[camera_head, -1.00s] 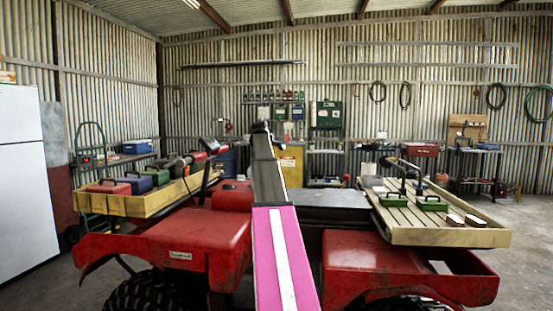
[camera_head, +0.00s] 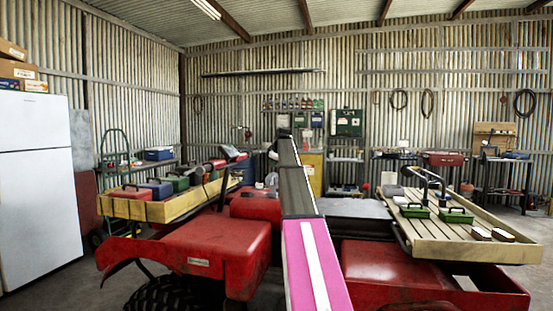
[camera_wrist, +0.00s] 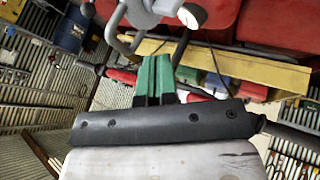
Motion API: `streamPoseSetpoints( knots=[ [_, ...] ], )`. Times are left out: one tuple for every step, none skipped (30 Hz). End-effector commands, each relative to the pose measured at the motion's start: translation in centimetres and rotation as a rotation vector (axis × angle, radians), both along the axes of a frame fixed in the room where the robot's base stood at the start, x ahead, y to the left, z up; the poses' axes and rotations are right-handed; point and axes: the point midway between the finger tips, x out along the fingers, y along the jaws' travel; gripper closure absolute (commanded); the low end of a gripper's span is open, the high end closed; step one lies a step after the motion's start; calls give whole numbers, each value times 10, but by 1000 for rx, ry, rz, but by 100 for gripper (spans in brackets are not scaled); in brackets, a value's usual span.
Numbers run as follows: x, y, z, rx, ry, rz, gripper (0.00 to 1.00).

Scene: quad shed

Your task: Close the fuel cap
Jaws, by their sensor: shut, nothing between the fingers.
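The red quad bike (camera_head: 215,245) stands right in front of me, with its fenders and dark tyre showing. Its red bodywork also shows in the wrist view (camera_wrist: 248,20), upper right. I cannot make out the fuel cap for certain in either view. A small pale round part (camera_wrist: 188,16) beside grey curved tubing shows above my fingers, but I cannot tell what it is. My gripper's green fingers (camera_wrist: 155,62) are together and empty, pointing toward the tubing and the quad. In the head view my arm reaches forward over the quad and its far end hides the fingers.
A wooden rack (camera_head: 150,209) with toolboxes is at the left of the quad. A slatted rack (camera_head: 470,235) with green boxes is at the right. A white fridge (camera_head: 38,190) stands far left. Benches and hanging hoses line the back wall.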

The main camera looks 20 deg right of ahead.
Motion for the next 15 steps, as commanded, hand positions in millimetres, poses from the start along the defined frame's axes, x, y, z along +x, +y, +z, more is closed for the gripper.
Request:
streamPoseSetpoints(
  knots=[
    [7,0,-8,0,2,0,100],
    [11,1,-13,0,2,0,100],
    [15,1,-18,0,1,0,100],
    [18,1,-22,0,1,0,100],
    [24,-3,-20,-1,0,-1,100],
    [30,-7,-18,-2,1,-1,100],
    [33,-10,-18,-2,1,-1,100],
    [36,-12,-17,-2,1,-1,100],
    [39,-14,-17,-2,2,-1,100],
    [41,-15,-17,-2,2,-1,100],
    [43,-17,-17,-2,2,-1,100],
    [45,-18,-17,-2,2,-1,100],
    [46,-19,-17,-2,2,-1,100],
    [47,-20,-17,-3,3,-1,100],
    [48,-21,-17,-3,3,-1,100]
  ],
)
